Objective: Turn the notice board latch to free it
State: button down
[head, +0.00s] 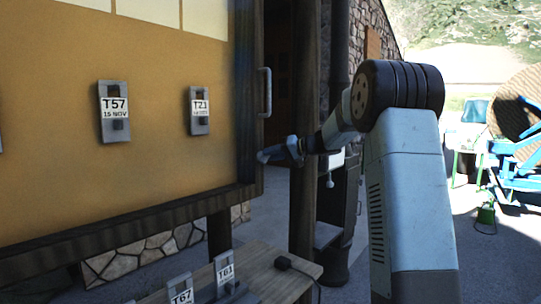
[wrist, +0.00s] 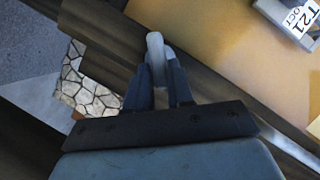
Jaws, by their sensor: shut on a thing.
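The notice board (head: 160,160) has a tan panel in a dark wooden frame and fills the left of the head view; its panel also shows in the wrist view (wrist: 215,50). My gripper (head: 265,156) is at the frame's right edge, below a grey vertical handle (head: 265,92). In the wrist view my gripper (wrist: 158,72) is shut on a pale grey rounded bar, which I take to be the latch (wrist: 155,46). The bar stands out between the two fingers, against the dark frame. Its base is hidden by the fingers. In the head view the latch is hidden behind my gripper.
Grey tags (head: 114,112) (head: 200,110) hang on the panel. A wooden table (head: 270,278) below the board carries more tags (head: 226,275) and a small dark object (head: 297,265). A dark post (head: 303,200) stands behind my gripper. A cable reel (head: 518,105) is far right.

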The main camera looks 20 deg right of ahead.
jog(key=shift+w+d+f+m+t+y, duration=0.1)
jog(key=shift+f+m+y, duration=0.25)
jog(key=shift+m, duration=0.7)
jog(key=shift+d+f+m+t+y, duration=0.1)
jog(key=shift+m+y, duration=0.5)
jog(key=shift+m, duration=0.5)
jog(key=shift+w+d+f+m+t+y, duration=0.1)
jog(key=shift+f+m+y, duration=0.25)
jog(key=shift+m, duration=0.7)
jog(key=shift+s+m, duration=0.1)
jog(key=shift+m, duration=0.2)
jog(key=c, duration=1.1)
grip_release()
jog(key=shift+a, duration=0.1)
jog(key=shift+y, duration=0.3)
jog(key=v, duration=1.3)
jog(key=shift+s+d+f, duration=0.1)
jog(key=shift+d, duration=0.25)
